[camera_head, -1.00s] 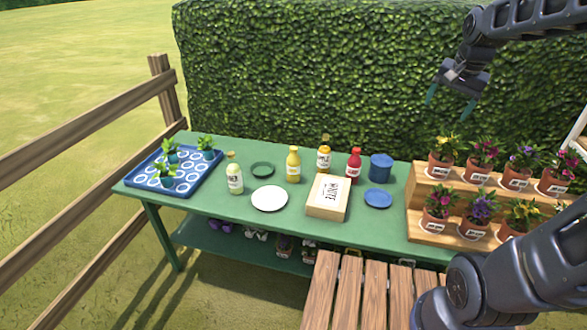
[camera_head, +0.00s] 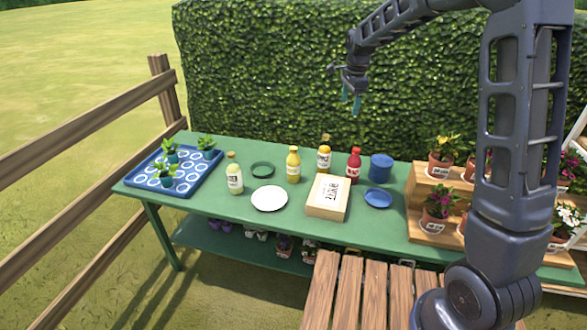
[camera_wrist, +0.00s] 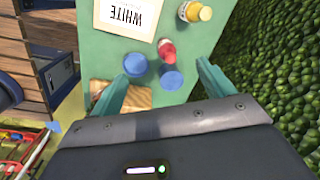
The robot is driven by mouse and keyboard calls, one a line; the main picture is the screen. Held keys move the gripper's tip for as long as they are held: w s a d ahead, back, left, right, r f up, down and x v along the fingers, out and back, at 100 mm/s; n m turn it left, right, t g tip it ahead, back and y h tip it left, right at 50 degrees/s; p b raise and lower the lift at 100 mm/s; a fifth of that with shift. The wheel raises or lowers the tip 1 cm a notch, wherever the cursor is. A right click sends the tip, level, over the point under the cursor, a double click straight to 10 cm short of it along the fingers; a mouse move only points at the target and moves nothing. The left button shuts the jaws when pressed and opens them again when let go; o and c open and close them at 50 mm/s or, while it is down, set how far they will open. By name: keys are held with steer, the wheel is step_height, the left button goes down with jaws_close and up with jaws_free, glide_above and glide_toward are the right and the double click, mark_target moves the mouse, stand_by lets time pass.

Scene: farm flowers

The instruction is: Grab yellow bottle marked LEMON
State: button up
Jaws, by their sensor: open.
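A yellow bottle (camera_head: 293,165) stands upright on the green table behind the white plate. A second yellow-orange bottle (camera_head: 324,156) stands to its right, beside the red bottle (camera_head: 354,165). A pale yellow bottle (camera_head: 234,175) stands at the left. Their labels are too small to read, so I cannot tell which says LEMON. My gripper (camera_head: 351,101) is high above the table's back side, open and empty. In the wrist view, its spread fingers (camera_wrist: 162,72) frame the blue lids, and a yellow bottle (camera_wrist: 195,12) shows at the top.
A blue plant tray (camera_head: 192,184) is left. Potted flowers stand right; a hedge (camera_head: 270,70) is behind.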

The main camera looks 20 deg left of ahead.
steer(key=w+a+f+m, duration=0.2)
steer(key=a+f+m, duration=0.1)
steer(key=a+f, duration=0.75)
steer(key=m+g, duration=0.1)
steer(key=m, duration=0.1)
glide_toward(293, 155)
steer(key=shift+w+a+h, duration=0.15)
steer(key=shift+w+h, duration=0.25)
steer(key=shift+w, duration=0.35)
steer(key=shift+a+f, duration=0.15)
steer(key=shift+f, duration=0.4)
step_height(293, 155, down, 10)
steer(key=shift+s+a, duration=0.1)
steer(key=shift+a, duration=0.05)
steer(key=shift+c, duration=0.2)
jaws_close()
steer(key=shift+r, duration=0.1)
